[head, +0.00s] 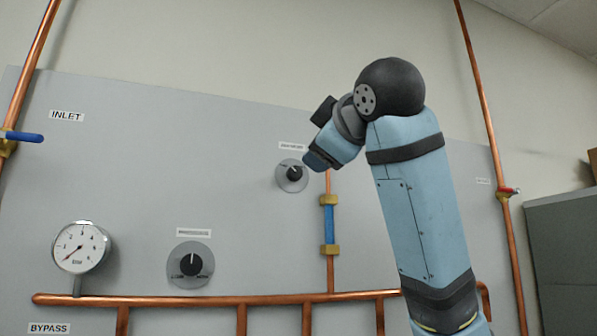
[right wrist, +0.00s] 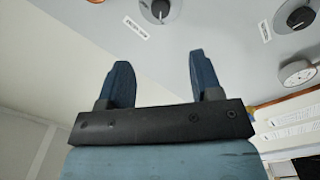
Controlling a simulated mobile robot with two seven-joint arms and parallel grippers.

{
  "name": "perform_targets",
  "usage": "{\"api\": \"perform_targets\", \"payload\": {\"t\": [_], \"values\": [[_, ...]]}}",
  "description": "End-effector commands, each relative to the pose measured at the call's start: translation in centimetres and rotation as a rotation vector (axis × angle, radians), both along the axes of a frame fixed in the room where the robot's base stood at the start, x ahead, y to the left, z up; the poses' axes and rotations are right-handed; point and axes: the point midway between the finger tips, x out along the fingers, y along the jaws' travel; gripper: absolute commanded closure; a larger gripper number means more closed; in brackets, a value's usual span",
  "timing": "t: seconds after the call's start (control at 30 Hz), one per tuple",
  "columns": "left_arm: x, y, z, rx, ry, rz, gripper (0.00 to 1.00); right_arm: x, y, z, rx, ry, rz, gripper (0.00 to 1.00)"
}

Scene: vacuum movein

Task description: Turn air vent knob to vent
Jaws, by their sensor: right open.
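The air vent knob (head: 294,173) is a black pointer knob on a round grey dial, on the grey panel under a small white label (head: 292,146) too small to read surely. My right gripper (head: 318,160) is just to the right of this knob in the head view. In the right wrist view a black knob (right wrist: 160,9) on a dial shows at the top edge, beyond the fingers. My right gripper (right wrist: 159,60) is open there, with nothing between its blue fingers. I cannot tell the gap to the panel. My left gripper is not in view.
A second black knob (head: 190,265) sits lower left on the panel, beside a round gauge (head: 81,247). A horizontal copper pipe (head: 200,301) crosses the panel's lower part. A grey cabinet (head: 565,250) stands right.

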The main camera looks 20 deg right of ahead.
Motion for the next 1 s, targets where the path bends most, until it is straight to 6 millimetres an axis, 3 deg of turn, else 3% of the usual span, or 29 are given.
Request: {"api": "perform_targets", "payload": {"t": [0.4, 0.6, 1.0], "values": [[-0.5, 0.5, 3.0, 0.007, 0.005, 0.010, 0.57, 8.5, 0.3, 0.2, 0.001, 0.006, 0.000, 0.41], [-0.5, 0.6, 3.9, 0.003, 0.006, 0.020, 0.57, 11.6, 0.4, 0.1, 0.001, 0.003, 0.001, 0.41], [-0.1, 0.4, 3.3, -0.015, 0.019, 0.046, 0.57, 13.0, 0.5, -0.1, 0.001, 0.000, 0.001, 0.41]]}}
